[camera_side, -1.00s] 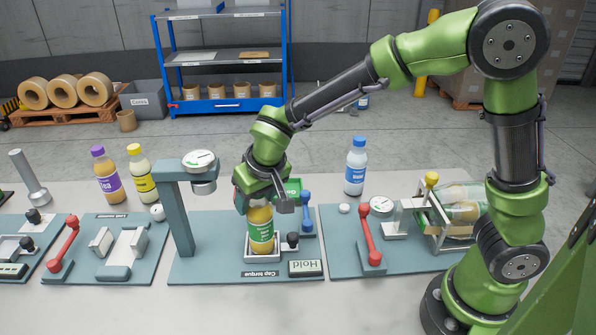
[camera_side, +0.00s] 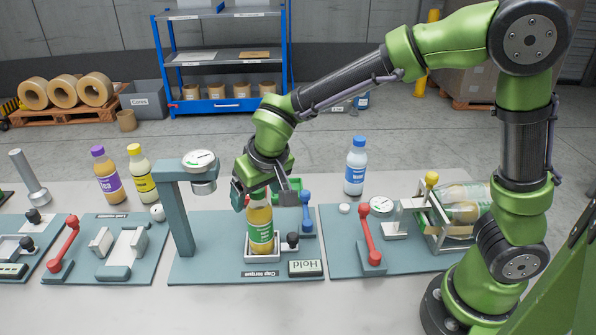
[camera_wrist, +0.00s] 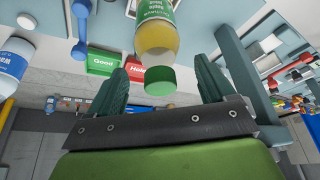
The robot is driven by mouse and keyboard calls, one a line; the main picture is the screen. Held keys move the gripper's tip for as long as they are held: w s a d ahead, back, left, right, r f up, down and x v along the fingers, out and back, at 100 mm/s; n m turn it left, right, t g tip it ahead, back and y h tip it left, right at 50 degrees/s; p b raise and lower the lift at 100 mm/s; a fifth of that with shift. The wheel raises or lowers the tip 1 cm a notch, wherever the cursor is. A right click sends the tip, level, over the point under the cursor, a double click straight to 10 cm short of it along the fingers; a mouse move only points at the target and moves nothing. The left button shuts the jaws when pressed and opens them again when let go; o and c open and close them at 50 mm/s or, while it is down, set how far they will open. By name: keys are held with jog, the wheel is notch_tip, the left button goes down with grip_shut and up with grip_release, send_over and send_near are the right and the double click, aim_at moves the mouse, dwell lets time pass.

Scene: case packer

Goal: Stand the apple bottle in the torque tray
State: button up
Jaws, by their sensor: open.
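The apple bottle (camera_side: 261,229), amber with a green label, stands upright in the small white-edged torque tray (camera_side: 278,257) on the cap torque board. Its green cap (camera_wrist: 159,80) shows in the wrist view, between and just beyond my fingers. My gripper (camera_side: 266,189) is open around the top of the bottle, with gaps on both sides of the cap in the wrist view (camera_wrist: 160,88). The bottle's top is partly hidden by my gripper in the side view.
The grey-green gauge post (camera_side: 180,215) stands close left of the bottle. A blue-capped water bottle (camera_side: 355,168) stands behind right; purple-capped (camera_side: 107,177) and yellow-capped (camera_side: 141,175) bottles stand at left.

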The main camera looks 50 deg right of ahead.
jog(key=d+v, duration=0.1)
jog(key=v, duration=0.8)
jog(key=s+d+m+t+y, duration=0.1)
jog(key=s+d, duration=0.3)
jog(key=s, duration=0.3)
jog(key=s+d+r+m+t+y, duration=0.1)
jog(key=s+d, duration=0.4)
jog(key=s, duration=0.2)
jog(key=shift+s+d+t+y, duration=0.2)
jog(key=shift+t+y, duration=0.2)
